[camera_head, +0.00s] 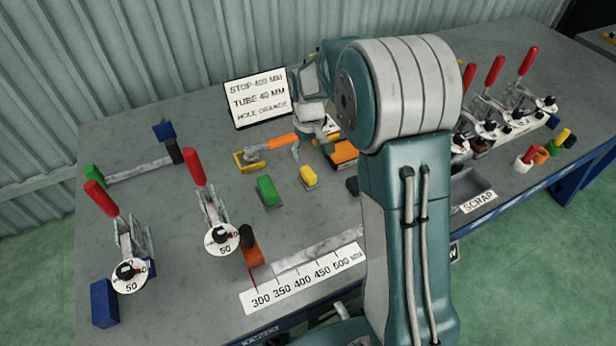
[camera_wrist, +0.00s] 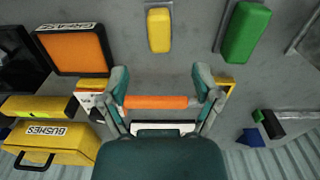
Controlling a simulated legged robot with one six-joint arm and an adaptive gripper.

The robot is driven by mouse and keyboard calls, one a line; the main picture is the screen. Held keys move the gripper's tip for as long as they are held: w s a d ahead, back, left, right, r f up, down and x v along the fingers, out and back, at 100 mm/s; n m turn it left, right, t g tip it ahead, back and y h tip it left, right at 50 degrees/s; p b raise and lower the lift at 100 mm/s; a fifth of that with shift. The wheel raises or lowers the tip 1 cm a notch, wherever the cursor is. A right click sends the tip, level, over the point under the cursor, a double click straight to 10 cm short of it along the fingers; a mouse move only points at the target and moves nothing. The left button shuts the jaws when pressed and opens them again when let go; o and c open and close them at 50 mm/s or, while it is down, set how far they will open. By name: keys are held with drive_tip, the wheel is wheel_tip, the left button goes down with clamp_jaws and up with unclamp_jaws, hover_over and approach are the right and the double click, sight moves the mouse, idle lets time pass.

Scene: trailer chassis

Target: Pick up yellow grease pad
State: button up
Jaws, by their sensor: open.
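The yellow grease pad (camera_head: 308,177) is a small block lying on the grey bench, to the right of a green block (camera_head: 267,190). In the wrist view the yellow pad (camera_wrist: 159,30) is at the top, ahead of my fingertips and apart from them. My gripper (camera_head: 275,153) is above the bench, behind the pad in the head view. Its two fingers are spread wide in the wrist view (camera_wrist: 162,80), with no pad between the tips. An orange bar (camera_wrist: 156,102) spans between the fingers; I cannot tell whether it belongs to the gripper.
An orange-topped bin (camera_wrist: 73,50) and a yellow bushes case (camera_wrist: 50,143) stand at left in the wrist view. A sign (camera_head: 259,98) stands behind. Red-handled clamps (camera_head: 210,205) flank the work area. A scrap tray (camera_head: 470,190) is at right.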

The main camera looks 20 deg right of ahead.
sight(308, 171)
drive_tip(key=f, duration=0.9)
drive_tip(key=shift+w+f, duration=0.2)
drive_tip(key=shift+f, duration=0.15)
clamp_jaws()
